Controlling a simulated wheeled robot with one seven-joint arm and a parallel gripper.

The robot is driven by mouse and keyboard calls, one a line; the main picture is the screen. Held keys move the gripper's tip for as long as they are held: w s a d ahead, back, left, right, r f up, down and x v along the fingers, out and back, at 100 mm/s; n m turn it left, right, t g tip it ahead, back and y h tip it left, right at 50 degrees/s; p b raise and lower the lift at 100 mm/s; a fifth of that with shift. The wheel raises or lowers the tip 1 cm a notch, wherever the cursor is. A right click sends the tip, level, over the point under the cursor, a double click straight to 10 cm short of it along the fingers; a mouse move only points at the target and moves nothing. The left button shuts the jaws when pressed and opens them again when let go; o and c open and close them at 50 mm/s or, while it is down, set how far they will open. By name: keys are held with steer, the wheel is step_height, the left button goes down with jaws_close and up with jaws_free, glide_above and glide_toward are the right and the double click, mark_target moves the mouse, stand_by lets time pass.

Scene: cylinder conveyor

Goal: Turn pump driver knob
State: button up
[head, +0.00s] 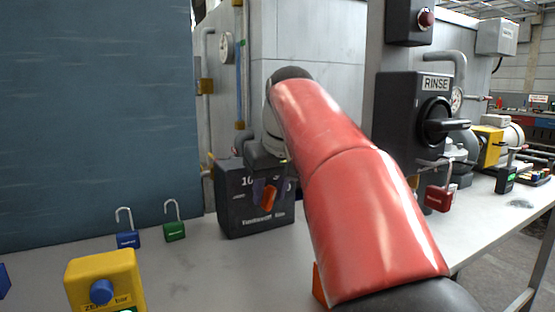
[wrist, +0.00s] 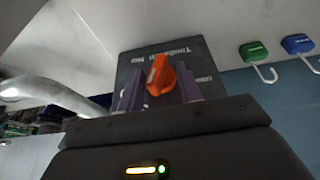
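An orange knob (head: 268,198) sits on the front of a dark grey box (head: 235,205) with white lettering, left of my red arm in the head view. The lettering is partly covered, so I cannot tell whether this is the pump driver. In the wrist view the orange knob (wrist: 160,76) stands in front of the dark box (wrist: 198,55). My gripper (wrist: 159,84) is open, with one purple finger on each side of the knob and visible gaps between. My gripper (head: 271,188) also shows in the head view at the box front.
A dark RINSE box (head: 395,120) with a black knob (head: 437,122) stands on the right. Blue (head: 128,240) and green (head: 174,231) padlocks and a yellow device (head: 105,278) are on the bench at left. A red padlock (head: 438,198) hangs right of my arm.

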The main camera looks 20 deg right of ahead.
steer(key=v, duration=0.7)
steer(key=shift+r, duration=0.2)
steer(key=shift+f, duration=0.1)
